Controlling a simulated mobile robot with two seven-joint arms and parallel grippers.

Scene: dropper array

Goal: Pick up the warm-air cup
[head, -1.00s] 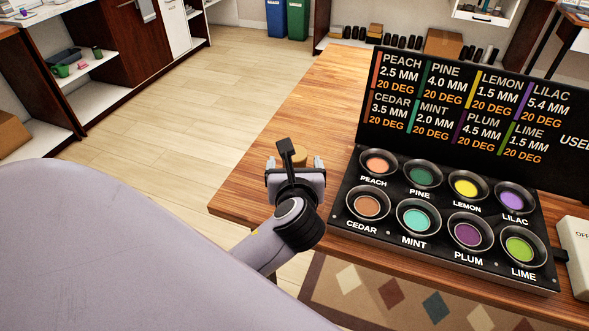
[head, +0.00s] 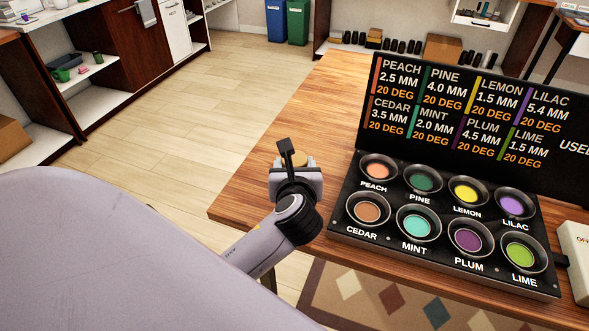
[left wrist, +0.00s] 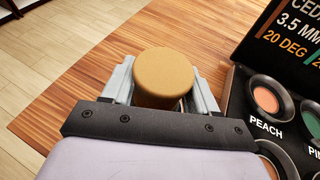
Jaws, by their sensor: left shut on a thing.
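The warm-air cup, as far as I can tell, is the short round piece with a plain tan top (left wrist: 164,72) in the left wrist view. In the head view only a small part of the cup (head: 298,158) shows behind my left gripper (head: 294,165). It is over the left part of the wooden table. In the left wrist view my left gripper (left wrist: 160,88) has one finger on each side of the cup and is shut on it. The lower part of the cup is hidden. My right gripper is not in view.
A black panel (head: 347,212) with several labelled coloured wells stands right of my left gripper. A black sign (head: 480,120) rises behind it. A white box (head: 575,250) is at the far right. The wooden table (head: 315,110) is clear behind the gripper.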

